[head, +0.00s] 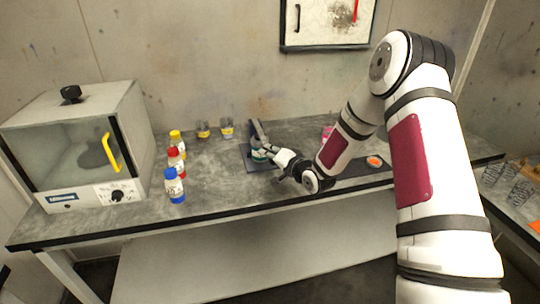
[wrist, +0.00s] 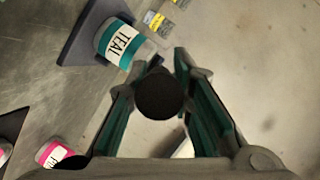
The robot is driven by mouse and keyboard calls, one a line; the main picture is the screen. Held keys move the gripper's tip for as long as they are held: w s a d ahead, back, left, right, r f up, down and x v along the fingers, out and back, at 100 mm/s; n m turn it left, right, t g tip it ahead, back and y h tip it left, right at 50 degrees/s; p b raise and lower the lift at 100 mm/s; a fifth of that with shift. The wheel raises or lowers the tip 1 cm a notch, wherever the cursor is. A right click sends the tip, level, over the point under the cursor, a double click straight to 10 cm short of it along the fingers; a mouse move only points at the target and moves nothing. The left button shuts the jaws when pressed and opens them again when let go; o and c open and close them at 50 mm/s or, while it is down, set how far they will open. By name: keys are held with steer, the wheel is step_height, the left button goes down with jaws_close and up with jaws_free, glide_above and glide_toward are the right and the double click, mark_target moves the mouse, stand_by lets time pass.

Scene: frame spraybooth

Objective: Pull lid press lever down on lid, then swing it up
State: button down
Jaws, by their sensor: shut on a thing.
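The lid press (head: 247,160) stands on the bench as a dark base plate with an upright lever (head: 259,132). My gripper (head: 274,153) is beside the press. In the wrist view, the fingers of my gripper (wrist: 165,68) are shut on the round black lever knob (wrist: 158,94). The lid and its contact with the press are not clear.
Blue, red and yellow-capped bottles (head: 175,185) stand left of the press, beside a glass-fronted booth (head: 85,145). Two yellow-labelled jars (head: 203,130) are at the back. A pink jar (wrist: 55,153) and an orange-marked item (head: 374,161) lie to the right.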

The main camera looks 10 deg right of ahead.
steer(key=shift+w+r+g+p, duration=0.15)
steer(key=shift+r+g+p, duration=0.3)
steer(key=shift+r, duration=1.15)
steer(key=c, duration=1.4)
jaws_free()
steer(key=v, duration=1.2)
steer(key=shift+a+r, duration=0.1)
steer(key=shift+a, duration=0.05)
